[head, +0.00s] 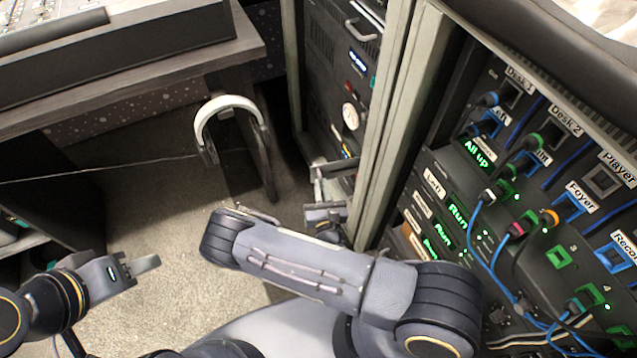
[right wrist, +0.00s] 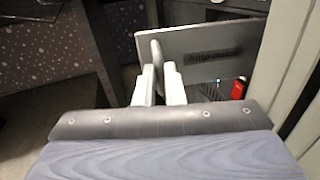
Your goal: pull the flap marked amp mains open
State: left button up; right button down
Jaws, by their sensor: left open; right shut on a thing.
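The flap (right wrist: 225,45) is a grey plate with a dark, partly legible label reading "Amp..." in the right wrist view. It stands out from the rack opening, with a dark recess and a red switch (right wrist: 238,90) showing below its edge. My right gripper (right wrist: 160,72) is shut on the upright grey handle (right wrist: 156,50) near the flap's left edge. In the head view the flap's edge (head: 336,167) shows low in the rack, with my right gripper (head: 318,188) at it, partly hidden by my forearm. My left gripper (head: 142,266) is open and empty, low at left.
The tall rack (head: 325,60) stands at the centre, its pale post (head: 385,120) close beside the flap. A second rack (head: 440,185) with cables and green lights is at right. A desk (head: 190,65) with a white headset (head: 222,104) is at left. Carpet between is clear.

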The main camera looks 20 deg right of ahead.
jog(key=shift+s+d+r+n+y+p, duration=0.1)
jog(key=shift+s+d+n+y+p, duration=0.35)
jog(key=shift+s+d, duration=0.7)
jog(key=shift+w+d+y, duration=0.1)
jog(key=shift+y, duration=0.25)
jog(key=c, duration=1.5)
grip_release()
jog(key=shift+d, duration=0.2)
jog(key=shift+w+a, duration=0.1)
